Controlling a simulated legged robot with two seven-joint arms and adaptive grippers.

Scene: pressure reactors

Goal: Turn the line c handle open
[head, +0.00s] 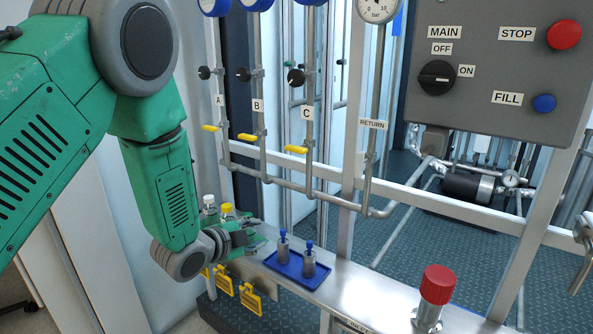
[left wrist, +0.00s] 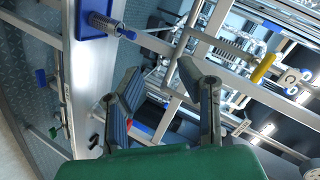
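The line C handle (head: 295,149) is a yellow lever on the pipe under the C label (head: 307,113). It sticks out to the left, roughly level in the picture. My left gripper (head: 254,240) is below and to the left of it, low over the steel ledge and apart from the handle. In the left wrist view the two fingers of my left gripper (left wrist: 160,78) are spread with nothing between them. My right gripper is not in view.
Similar yellow levers sit on line A (head: 210,128) and line B (head: 247,137). A blue tray (head: 284,268) with two blue-topped vials and a red-capped cylinder (head: 437,284) stand on the ledge. Two capped bottles are beside my left gripper. A control panel (head: 490,80) hangs at upper right.

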